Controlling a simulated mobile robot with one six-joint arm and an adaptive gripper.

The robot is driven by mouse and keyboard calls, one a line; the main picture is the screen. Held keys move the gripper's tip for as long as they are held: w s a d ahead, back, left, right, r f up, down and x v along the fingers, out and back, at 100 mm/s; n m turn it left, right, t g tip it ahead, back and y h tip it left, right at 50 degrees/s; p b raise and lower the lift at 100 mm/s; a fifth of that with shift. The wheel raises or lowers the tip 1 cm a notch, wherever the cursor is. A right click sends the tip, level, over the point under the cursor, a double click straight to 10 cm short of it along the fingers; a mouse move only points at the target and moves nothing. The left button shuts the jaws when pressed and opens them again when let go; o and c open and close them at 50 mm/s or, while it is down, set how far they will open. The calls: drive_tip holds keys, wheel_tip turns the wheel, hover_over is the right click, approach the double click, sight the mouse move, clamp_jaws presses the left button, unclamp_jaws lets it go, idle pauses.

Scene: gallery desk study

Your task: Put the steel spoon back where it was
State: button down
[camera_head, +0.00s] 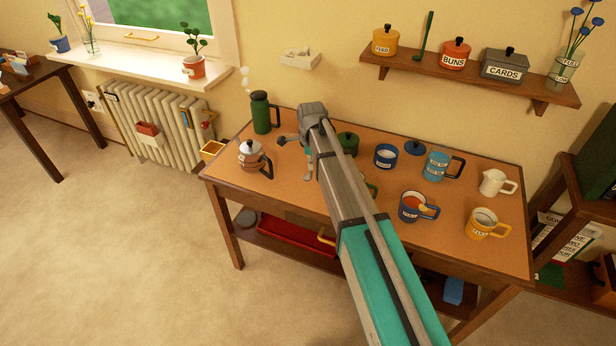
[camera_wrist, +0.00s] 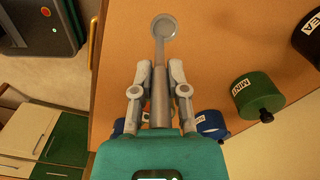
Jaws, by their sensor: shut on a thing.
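The steel spoon (camera_wrist: 164,27) is in my gripper (camera_wrist: 161,68). Its round bowl points away from me, past the fingertips, in the wrist view. Both fingers are shut on its handle. The spoon is over the orange-brown table top (camera_wrist: 125,45); I cannot tell the gap beneath it. In the head view my arm reaches across the table (camera_head: 325,205) toward its back left part, and the spoon is not clearly made out there.
A moka pot (camera_head: 251,154) and green flask (camera_head: 261,112) stand left of my arm. A green pot (camera_head: 348,142), blue bowl (camera_head: 385,157), light-blue mug (camera_head: 436,163), navy mug (camera_head: 409,208), yellow mug (camera_head: 482,226) and white jug (camera_head: 493,183) stand right. A shelf (camera_head: 480,87) hangs above.

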drive_tip(key=shift+w+a+f+b, duration=0.3)
drive_tip(key=shift+w+f+b, duration=0.35)
drive_tip(key=shift+f, duration=0.3)
drive_tip(key=shift+w+a+f+b, duration=0.1)
drive_tip(key=shift+w+f+b, duration=0.15)
drive_tip(key=shift+f+b, duration=0.75)
drive_tip(key=shift+w+a+f+b, duration=0.1)
drive_tip(key=shift+w+f+b, duration=0.1)
drive_tip(key=shift+f+b, duration=0.8)
drive_tip(key=shift+f, duration=0.15)
drive_tip(key=c, duration=0.6)
unclamp_jaws()
drive_tip(key=shift+c, duration=0.2)
drive_tip(key=shift+r, duration=0.2)
wheel_tip(320, 180, up, 12)
drive_tip(key=p, duration=1.2)
